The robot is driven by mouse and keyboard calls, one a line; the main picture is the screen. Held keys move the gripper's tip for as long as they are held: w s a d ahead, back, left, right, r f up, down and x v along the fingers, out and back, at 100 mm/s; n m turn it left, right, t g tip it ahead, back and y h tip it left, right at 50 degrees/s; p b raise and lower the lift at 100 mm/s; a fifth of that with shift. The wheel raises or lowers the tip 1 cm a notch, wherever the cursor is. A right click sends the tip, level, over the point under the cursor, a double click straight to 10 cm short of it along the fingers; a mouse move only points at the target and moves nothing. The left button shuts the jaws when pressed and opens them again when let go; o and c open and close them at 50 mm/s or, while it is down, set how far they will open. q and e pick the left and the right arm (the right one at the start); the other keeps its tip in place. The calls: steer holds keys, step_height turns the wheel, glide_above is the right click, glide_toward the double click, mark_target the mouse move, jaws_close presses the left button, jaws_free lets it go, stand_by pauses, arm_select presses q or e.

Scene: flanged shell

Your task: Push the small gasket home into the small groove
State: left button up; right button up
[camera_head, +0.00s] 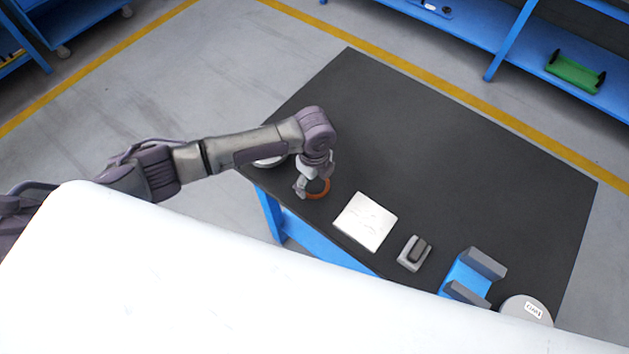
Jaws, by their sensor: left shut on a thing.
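My left gripper (304,187) reaches down from the left arm near the table's near-left edge. It is shut on an orange ring (324,192), which looks like a gasket. Part of the ring is hidden by the gripper, and I cannot tell whether it touches the table. A pale round part (268,162) lies behind and under my left arm, mostly hidden. A grey round part with a white label (519,303) sits at the near right, partly cut off by my white body. I see no groove on either part at this size. My right gripper is out of view.
A white sheet (366,222), a grey block with a dark top piece (404,257) and a blue cradle with grey jaws (455,278) line the near side of the black table (430,150). Its far side is clear. Blue shelves (470,32) stand beyond.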

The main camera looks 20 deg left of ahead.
arm_select(q)
steer(key=shift+r, duration=0.1)
step_height(320, 180, up, 4)
steer(key=shift+w+r+b, duration=0.1)
steer(key=shift+w+b, duration=0.05)
steer(key=shift+b, duration=0.35)
steer(key=s+d+r+b, duration=0.2)
steer(key=s+d+r, duration=0.35)
steer(key=d, duration=0.45)
steer(key=w+a+r+p, duration=0.1)
steer(key=w+a+p, duration=0.3)
steer(key=a, duration=0.8)
steer(key=w+a+r+p, duration=0.2)
steer(key=w+a+p, duration=0.3)
steer(key=a, duration=0.8)
steer(key=shift+w, duration=0.9)
